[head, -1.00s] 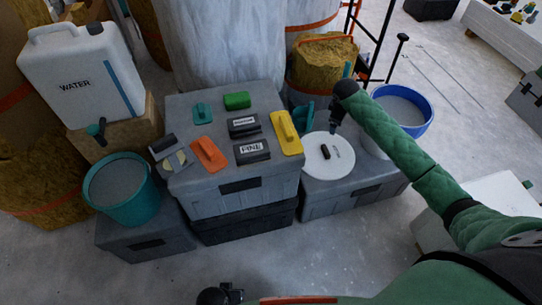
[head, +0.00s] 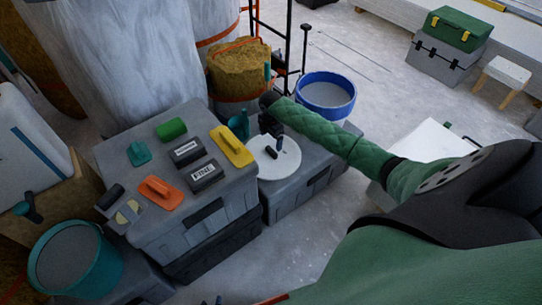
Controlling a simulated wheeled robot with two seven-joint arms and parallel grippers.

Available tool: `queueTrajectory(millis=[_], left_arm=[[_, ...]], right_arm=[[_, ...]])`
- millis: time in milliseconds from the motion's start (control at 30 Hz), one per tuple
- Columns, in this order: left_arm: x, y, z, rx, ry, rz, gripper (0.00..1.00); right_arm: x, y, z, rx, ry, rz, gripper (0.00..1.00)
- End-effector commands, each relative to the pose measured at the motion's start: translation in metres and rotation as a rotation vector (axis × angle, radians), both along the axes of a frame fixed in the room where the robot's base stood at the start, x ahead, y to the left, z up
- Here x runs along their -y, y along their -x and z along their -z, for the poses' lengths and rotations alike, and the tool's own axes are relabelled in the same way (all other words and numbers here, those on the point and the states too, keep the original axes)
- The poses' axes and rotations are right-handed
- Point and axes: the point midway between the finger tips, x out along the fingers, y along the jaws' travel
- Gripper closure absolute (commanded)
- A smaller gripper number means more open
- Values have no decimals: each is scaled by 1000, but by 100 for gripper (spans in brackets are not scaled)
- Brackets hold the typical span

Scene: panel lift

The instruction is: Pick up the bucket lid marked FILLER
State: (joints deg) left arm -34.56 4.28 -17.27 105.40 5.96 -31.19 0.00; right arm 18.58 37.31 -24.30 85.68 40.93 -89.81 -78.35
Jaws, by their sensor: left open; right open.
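The white round lid (head: 287,168) lies flat on the grey box to the right of the tool crate. It has a small dark handle (head: 270,152) near its middle. Its marking is too small to read now. My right gripper (head: 279,143) is open and points down over the lid, just above and beside the handle. I cannot tell whether it touches the handle; part of the lid is hidden behind it.
The grey crate (head: 215,225) holds several floats and sanding blocks. A blue-rimmed bucket (head: 327,93) stands behind the lid. A straw-coloured bale (head: 240,68) and thin dark posts (head: 304,45) are behind. A teal bucket (head: 75,262) is at lower left.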

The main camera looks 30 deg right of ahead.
Motion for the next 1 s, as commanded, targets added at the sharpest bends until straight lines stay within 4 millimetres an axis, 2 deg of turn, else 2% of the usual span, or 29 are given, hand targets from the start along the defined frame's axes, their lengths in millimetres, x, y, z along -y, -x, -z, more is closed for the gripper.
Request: queueTrajectory(millis=[100, 267, 600, 867, 1000], left_arm=[[0, 0, 2, 0, 0, 0, 57], [0, 0, 3, -1, 0, 0, 57], [0, 1, 8, -1, 0, -1, 57], [1, 2, 8, -2, 0, 0, 57], [1, 2, 8, -2, 0, 0, 57]], right_arm=[[-1, 0, 13, -1, -1, 2, 11], [0, 2, 22, -1, 0, 3, 11], [0, 6, 63, -1, 1, 4, 11], [0, 5, 66, 0, 1, 3, 11], [0, 5, 66, 0, 1, 3, 38]])
